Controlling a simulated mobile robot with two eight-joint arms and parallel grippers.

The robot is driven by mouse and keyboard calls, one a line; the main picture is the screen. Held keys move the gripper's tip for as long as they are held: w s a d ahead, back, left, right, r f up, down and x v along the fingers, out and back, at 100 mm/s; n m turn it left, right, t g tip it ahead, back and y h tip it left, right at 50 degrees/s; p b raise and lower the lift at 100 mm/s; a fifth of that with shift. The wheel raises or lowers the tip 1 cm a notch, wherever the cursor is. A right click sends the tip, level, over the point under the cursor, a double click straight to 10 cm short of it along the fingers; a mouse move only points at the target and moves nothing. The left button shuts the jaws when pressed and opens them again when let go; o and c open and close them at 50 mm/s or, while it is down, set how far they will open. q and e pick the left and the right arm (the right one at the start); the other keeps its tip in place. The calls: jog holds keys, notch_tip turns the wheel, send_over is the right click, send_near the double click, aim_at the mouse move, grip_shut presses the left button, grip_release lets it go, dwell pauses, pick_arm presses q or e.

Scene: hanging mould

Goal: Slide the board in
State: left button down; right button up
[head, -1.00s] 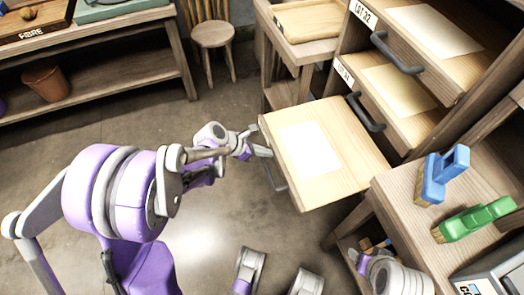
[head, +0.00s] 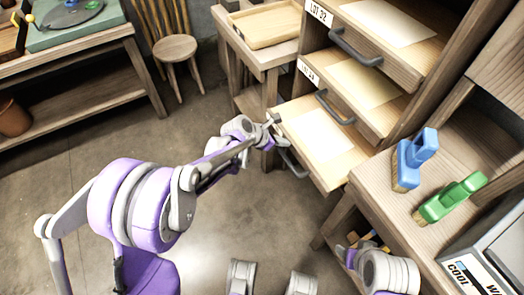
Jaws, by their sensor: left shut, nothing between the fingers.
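The lowest wooden board (head: 345,170), with a pale sheet (head: 316,133) on it and a grey handle (head: 291,163) at its front, sticks partly out of the wooden rack (head: 395,130). My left gripper (head: 273,130) is shut and empty at the board's front left corner. It looks to be against the front edge, but I cannot be sure of contact. My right gripper (head: 352,252) is low at the lower right, partly hidden by its own arm and small in view, so its jaws are unclear.
Two more boards with grey handles (head: 355,48) sit above in the rack. A tray (head: 270,27) lies on a side table. A stool (head: 175,50) stands behind; open floor lies between.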

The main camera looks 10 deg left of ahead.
aim_at(306, 135)
pick_arm(q)
jog(key=w+d, duration=0.2)
jog(key=d, duration=0.1)
jog(key=w+d, duration=0.2)
jog(key=w, duration=0.1)
jog(key=shift+d, duration=0.4)
jog(key=shift+r, duration=0.1)
